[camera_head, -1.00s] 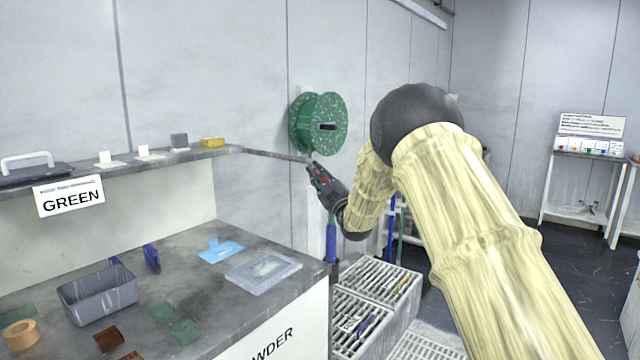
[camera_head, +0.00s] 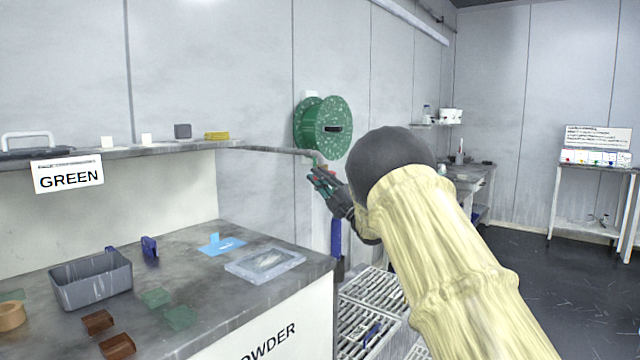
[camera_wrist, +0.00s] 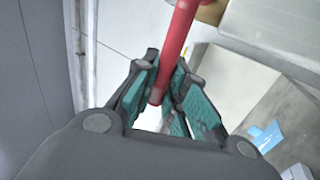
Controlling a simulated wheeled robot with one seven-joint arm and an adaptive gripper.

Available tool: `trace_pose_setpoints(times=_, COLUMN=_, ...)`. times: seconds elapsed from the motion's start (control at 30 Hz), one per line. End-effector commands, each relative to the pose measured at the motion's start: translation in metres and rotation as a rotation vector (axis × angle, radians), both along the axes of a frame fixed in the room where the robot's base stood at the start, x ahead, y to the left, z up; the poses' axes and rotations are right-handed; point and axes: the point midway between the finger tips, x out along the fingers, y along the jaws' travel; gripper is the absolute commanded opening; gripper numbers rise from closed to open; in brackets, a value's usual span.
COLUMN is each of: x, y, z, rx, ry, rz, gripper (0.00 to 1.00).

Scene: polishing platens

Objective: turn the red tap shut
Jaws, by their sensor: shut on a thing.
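The red tap shows in the wrist view as a long red bar (camera_wrist: 179,40) running from the top edge down between my fingers. My gripper (camera_wrist: 168,75) has its teal-padded fingers closed around the lower part of this bar. In the head view my gripper (camera_head: 318,177) is just below the end of the grey pipe (camera_head: 290,151), beyond the grey bench. The tap is too small and too covered by my fingers there to make out its angle.
A green reel (camera_head: 309,125) hangs on the wall just above the pipe. The grey bench (camera_head: 205,275) on the left holds a grey bin (camera_head: 92,283), a clear-lidded tray (camera_head: 265,262) and small pieces. A blue upright (camera_head: 336,238) and slatted crates (camera_head: 372,290) stand below my gripper.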

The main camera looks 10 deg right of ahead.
Motion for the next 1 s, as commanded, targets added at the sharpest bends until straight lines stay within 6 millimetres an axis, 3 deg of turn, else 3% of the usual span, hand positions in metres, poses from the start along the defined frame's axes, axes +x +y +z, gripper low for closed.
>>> trace_pose_setpoints(times=0.03, x=0.0003, y=0.0006, z=-0.0067, rx=-0.01, ry=-0.003, rz=0.001, gripper=0.0)
trace_pose_setpoints(times=0.63, x=0.0, y=0.0009, z=-0.0076, rx=-0.036, ry=-0.022, rz=0.002, gripper=0.0)
trace_pose_setpoints(times=0.67, x=0.0, y=0.0009, z=-0.0076, rx=-0.036, ry=-0.022, rz=0.002, gripper=0.17)
trace_pose_setpoints(times=0.77, x=0.0, y=0.0008, z=-0.0071, rx=-0.035, ry=-0.023, rz=0.001, gripper=0.35)
trace_pose_setpoints(times=1.0, x=0.0001, y=0.0003, z=-0.0052, rx=-0.034, ry=-0.024, rz=0.001, gripper=0.35)
